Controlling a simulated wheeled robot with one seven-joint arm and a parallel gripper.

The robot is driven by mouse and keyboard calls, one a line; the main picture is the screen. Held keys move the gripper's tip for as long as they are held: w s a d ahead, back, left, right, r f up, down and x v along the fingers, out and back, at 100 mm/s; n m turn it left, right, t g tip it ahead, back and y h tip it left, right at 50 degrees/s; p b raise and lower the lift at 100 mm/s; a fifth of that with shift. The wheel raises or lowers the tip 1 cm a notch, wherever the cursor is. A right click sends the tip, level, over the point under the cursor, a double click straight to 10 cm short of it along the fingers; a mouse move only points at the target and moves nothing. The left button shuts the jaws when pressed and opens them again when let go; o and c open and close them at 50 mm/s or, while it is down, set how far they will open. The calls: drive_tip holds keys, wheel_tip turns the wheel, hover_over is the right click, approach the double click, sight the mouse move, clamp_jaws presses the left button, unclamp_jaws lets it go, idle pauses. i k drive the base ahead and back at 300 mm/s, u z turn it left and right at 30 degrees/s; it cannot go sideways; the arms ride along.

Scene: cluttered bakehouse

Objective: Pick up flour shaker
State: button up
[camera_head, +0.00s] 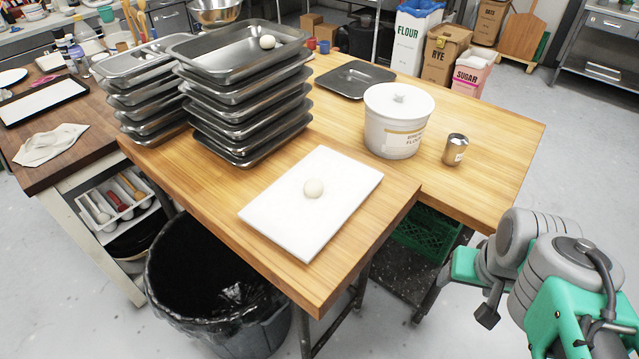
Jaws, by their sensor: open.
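My arm is folded at the lower right, off the table's edge. My gripper (487,314) shows only in part there, as a dark pad below the grey and green links; the rest is hidden. It is open, well apart from the can and touching nothing I can see.
A white board (262,215) with a dough ball (314,188) lies near the table's front. Stacked metal trays (232,139) stand at left, a dark flat tray (352,80) behind the tub. A bin (165,318) stands below. Table right of the can is clear.

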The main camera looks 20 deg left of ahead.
sight(457, 144)
drive_tip(key=u, duration=4.15)
drive_tip(key=k, duration=1.6)
drive_tip(key=z, duration=1)
